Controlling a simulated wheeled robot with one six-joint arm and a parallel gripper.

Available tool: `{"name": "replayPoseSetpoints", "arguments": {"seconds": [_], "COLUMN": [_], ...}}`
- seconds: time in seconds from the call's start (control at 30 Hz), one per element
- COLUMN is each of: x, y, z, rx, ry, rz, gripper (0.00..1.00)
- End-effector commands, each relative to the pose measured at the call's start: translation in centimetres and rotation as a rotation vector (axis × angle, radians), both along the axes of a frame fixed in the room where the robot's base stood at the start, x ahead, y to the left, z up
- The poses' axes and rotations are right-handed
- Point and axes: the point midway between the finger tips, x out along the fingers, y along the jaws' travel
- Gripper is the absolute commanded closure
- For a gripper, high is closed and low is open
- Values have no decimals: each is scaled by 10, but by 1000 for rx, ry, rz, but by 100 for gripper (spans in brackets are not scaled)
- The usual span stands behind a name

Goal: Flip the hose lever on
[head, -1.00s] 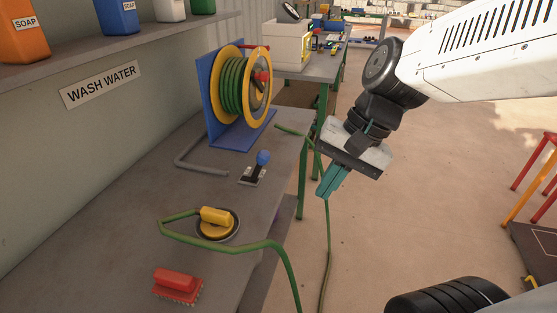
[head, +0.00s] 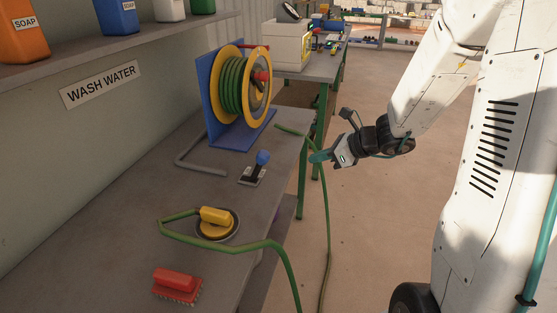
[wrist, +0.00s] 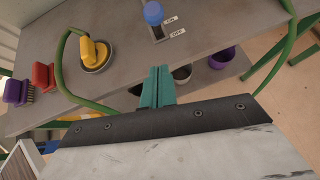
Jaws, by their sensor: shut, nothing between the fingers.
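The hose lever has a blue knob (head: 262,157) on a dark stem, rising from a small plate (head: 250,176) on the grey bench. In the wrist view the blue knob (wrist: 153,13) is at the top edge, with ON and OFF labels (wrist: 177,32) beside its slot. I cannot tell for sure which side the lever leans to. My gripper (head: 314,157) is right of the bench edge, apart from the lever, its teal fingers pointing left toward it. In the wrist view the fingers (wrist: 157,70) are together and empty.
A green hose (head: 262,245) loops over the bench near a yellow-handled round tool (head: 216,222) and hangs off the edge close to my gripper. A red brush (head: 176,284) lies at the front. A hose reel (head: 228,90) on a blue stand is behind the lever.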

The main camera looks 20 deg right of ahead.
Motion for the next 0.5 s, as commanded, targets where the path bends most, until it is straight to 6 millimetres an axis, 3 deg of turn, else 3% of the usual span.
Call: {"name": "replayPoseSetpoints", "arguments": {"seconds": [0.27, 0.5], "x": [11, 40], "y": [12, 42], "z": [-11, -40], "rx": [0, -1], "ry": [2, 3], "rz": [5, 8], "gripper": [100, 100]}}
